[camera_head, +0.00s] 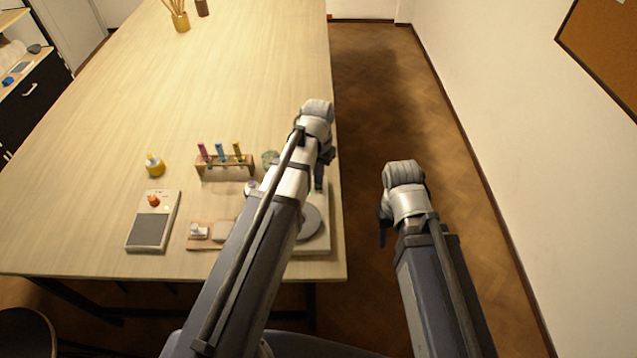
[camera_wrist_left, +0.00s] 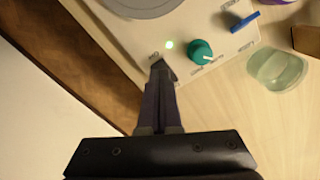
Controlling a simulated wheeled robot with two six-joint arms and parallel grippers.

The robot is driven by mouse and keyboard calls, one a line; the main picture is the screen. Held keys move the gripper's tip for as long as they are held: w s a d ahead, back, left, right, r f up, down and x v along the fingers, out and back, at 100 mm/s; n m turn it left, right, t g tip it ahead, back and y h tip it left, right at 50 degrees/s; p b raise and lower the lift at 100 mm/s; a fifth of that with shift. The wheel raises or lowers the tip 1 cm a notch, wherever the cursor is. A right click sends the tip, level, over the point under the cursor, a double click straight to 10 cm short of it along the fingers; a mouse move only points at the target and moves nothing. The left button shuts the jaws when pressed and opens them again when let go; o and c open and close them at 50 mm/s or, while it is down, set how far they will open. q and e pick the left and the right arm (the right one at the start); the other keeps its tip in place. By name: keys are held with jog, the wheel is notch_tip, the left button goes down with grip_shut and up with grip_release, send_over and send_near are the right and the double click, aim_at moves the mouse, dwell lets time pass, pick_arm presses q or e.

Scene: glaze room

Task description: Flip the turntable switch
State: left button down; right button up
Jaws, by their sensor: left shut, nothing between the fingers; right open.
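The turntable is a white box (camera_wrist_left: 220,20) with a grey disc (camera_wrist_left: 146,4), seen in part in the left wrist view. Its panel has a lit green lamp (camera_wrist_left: 169,45), a teal knob (camera_wrist_left: 202,52) and a blue lever (camera_wrist_left: 245,22). In the head view its disc (camera_head: 311,222) shows beside my left arm, which hides much of the box. My left gripper (camera_wrist_left: 161,72) is shut and empty, its tips at the panel edge by small lettering near the lamp. A switch under the tips cannot be made out. My right gripper (camera_head: 382,232) is open, off the table's right side.
A green glass (camera_wrist_left: 277,70) stands beside the turntable. On the table (camera_head: 110,130) are a rack of coloured tubes (camera_head: 225,167), a scale (camera_head: 150,230), a yellow bottle (camera_head: 154,166) and a small board (camera_head: 199,242). The floor to the right is clear up to the wall.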

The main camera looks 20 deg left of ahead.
aim_at(319, 187)
pick_arm(q)
jog(key=shift+f+b, duration=0.9)
dwell(0.5)
notch_tip(319, 187, up, 7)
jog(key=p, duration=0.7)
dwell(0.3)
jog(key=shift+s+d+f, duration=0.1)
jog(key=shift+s+d, duration=0.05)
jog(key=shift+m+y, duration=0.5)
jog(key=shift+y, duration=0.1)
jog(key=s+d+f+b, duration=0.2)
jog(key=s+d, duration=0.1)
jog(key=s, duration=0.1)
jog(key=s+d+f+b, duration=0.1)
jog(key=s+d+b, duration=0.1)
jog(key=s, duration=0.3)
jog(key=s+d+f+b, duration=0.2)
jog(key=s+d, duration=0.2)
jog(key=shift+s+d+f, duration=0.3)
jog(key=shift+d+f, duration=0.05)
jog(key=shift+d, duration=0.05)
jog(key=shift+s+d, duration=0.15)
jog(key=shift+s, duration=0.1)
